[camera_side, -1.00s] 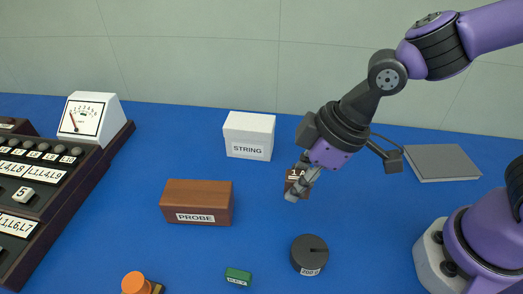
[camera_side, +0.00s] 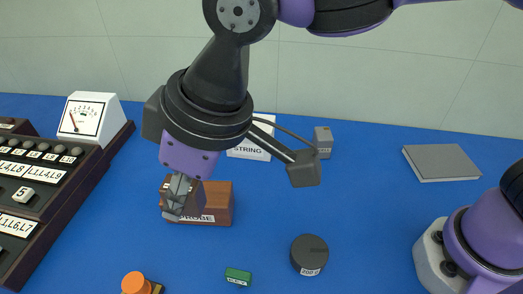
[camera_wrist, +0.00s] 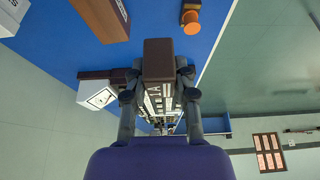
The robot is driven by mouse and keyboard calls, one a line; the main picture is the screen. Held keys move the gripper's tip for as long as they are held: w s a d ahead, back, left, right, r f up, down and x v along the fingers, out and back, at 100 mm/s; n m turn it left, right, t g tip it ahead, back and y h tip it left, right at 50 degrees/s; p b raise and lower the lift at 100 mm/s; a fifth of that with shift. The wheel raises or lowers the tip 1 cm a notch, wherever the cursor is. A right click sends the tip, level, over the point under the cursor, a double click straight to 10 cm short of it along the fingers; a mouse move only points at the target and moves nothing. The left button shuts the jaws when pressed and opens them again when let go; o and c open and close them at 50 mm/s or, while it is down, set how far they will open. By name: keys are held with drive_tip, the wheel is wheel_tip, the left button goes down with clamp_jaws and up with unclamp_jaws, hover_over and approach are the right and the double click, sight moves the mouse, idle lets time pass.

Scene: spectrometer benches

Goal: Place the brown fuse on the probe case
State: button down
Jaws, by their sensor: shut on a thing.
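The brown fuse (camera_wrist: 158,60) is held between the two fingers of my gripper (camera_wrist: 158,75) in the wrist view. My gripper (camera_side: 178,203) is shut on it; in the side view the fingers largely hide the fuse. The probe case (camera_side: 215,203) is a reddish-brown box with a white PROBE label, resting on the blue table. My fingers overlap its left part in the side view and cover the start of its label. In the wrist view a brown box that looks like the probe case (camera_wrist: 100,18) lies up and left of the fuse, apart from it in the picture.
A white STRING box (camera_side: 262,128) stands behind, partly hidden by my arm. A small grey block (camera_side: 322,140), a grey slab (camera_side: 442,163), a black round weight (camera_side: 309,255), a green block (camera_side: 238,276) and an orange knob (camera_side: 134,282) surround it. A dark instrument panel (camera_side: 60,185) is left.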

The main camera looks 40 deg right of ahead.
drive_tip(key=w+d+f, duration=0.1)
drive_tip(key=w+f, duration=0.1)
drive_tip(key=w, duration=0.1)
drive_tip(key=w+d+f, duration=0.1)
drive_tip(key=w+f, duration=0.1)
drive_tip(key=w, duration=0.1)
drive_tip(key=w+d+f, duration=0.1)
drive_tip(key=w+f, duration=0.1)
drive_tip(key=w, duration=0.2)
drive_tip(key=shift+w+d+f, duration=0.1)
drive_tip(key=shift+d+f, duration=0.25)
drive_tip(key=shift+d, duration=0.05)
drive_tip(key=shift+f, duration=1.9)
drive_tip(key=shift+f, duration=0.2)
drive_tip(key=c, duration=0.7)
unclamp_jaws()
drive_tip(key=shift+o, duration=0.2)
